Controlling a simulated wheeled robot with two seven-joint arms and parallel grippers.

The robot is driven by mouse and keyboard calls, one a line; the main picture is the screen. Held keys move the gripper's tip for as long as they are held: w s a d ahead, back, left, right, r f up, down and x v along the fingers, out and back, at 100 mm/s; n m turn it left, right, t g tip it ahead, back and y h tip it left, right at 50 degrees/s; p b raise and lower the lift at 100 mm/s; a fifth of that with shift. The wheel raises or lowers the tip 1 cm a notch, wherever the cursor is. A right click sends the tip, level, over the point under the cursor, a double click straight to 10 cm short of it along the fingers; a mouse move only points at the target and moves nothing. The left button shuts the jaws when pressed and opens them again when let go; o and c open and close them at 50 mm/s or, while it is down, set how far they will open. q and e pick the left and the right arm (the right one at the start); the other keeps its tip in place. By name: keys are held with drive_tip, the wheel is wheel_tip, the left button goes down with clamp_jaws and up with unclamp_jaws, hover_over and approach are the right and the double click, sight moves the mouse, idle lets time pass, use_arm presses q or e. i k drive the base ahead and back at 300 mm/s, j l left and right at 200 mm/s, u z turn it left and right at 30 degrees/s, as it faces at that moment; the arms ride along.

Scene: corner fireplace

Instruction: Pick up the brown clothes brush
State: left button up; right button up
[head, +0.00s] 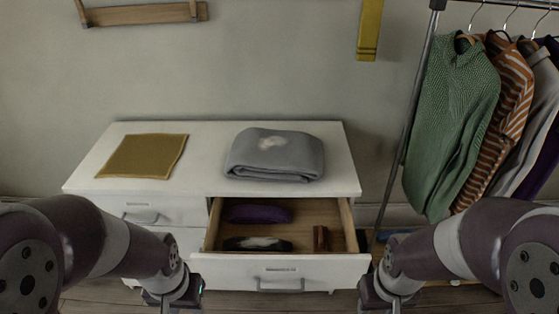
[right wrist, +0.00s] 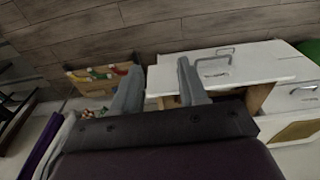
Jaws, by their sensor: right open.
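The brown clothes brush (head: 320,238) appears to be the small brown block in the right part of the open drawer (head: 283,268). It stands apart from the drawer's other contents. My right gripper (head: 382,304) is low at the bottom edge of the head view, right of and nearer than the drawer. In the right wrist view my right gripper (right wrist: 158,82) has its two grey fingers spread with nothing between them. My left gripper (head: 178,302) is at the bottom left, left of the drawer, and its fingers are mostly cut off. The brush is not clear in the right wrist view.
The drawer also holds a purple item (head: 258,214) and a dark item with a pale patch (head: 257,244). On the white dresser (head: 210,165) lie a mustard cloth (head: 143,156) and a folded grey textile (head: 275,157). A clothes rack (head: 405,130) stands at right.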

sight(320, 240)
drive_tip(key=i+l+u, duration=0.45)
drive_tip(key=u, duration=0.25)
drive_tip(key=i+l+u, duration=0.1)
drive_tip(key=l+u, duration=0.25)
drive_tip(key=l, duration=0.15)
